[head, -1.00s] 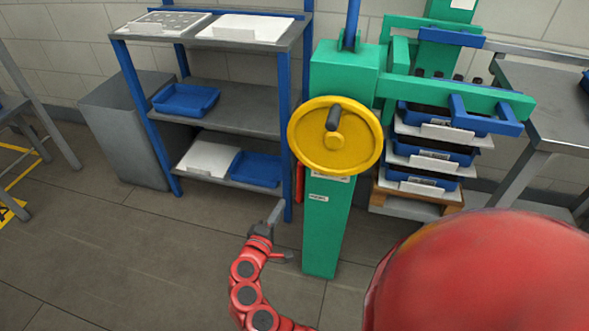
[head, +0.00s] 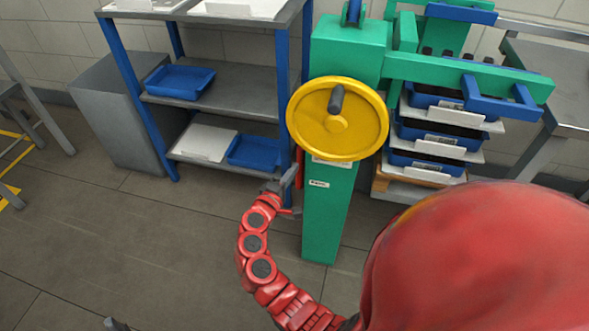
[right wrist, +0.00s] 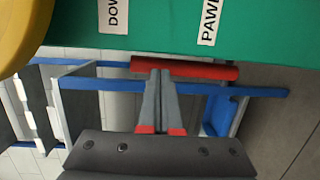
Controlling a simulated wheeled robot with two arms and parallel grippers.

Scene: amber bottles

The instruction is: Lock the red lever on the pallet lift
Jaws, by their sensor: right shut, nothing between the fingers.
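The red lever (head: 299,168) is on the left side of the green pallet lift column (head: 322,215), below the yellow handwheel (head: 337,140). In the right wrist view it is a red bar (right wrist: 205,70) along the edge of the green column. My right gripper (head: 293,178) is shut and empty, just left of the lever in the head view. In the wrist view its fingertips (right wrist: 160,72) overlap the lever's edge; I cannot tell whether they touch it. A small grey tip at the bottom left of the head view may be my left gripper; its jaws are hidden.
A shelf rack with blue posts (head: 126,100) stands left of the column, holding blue trays (head: 180,81). Stacked blue crates with dark bottles (head: 436,134) stand on the lift's right side. A steel table (head: 560,85) is at the right. The floor in front is clear.

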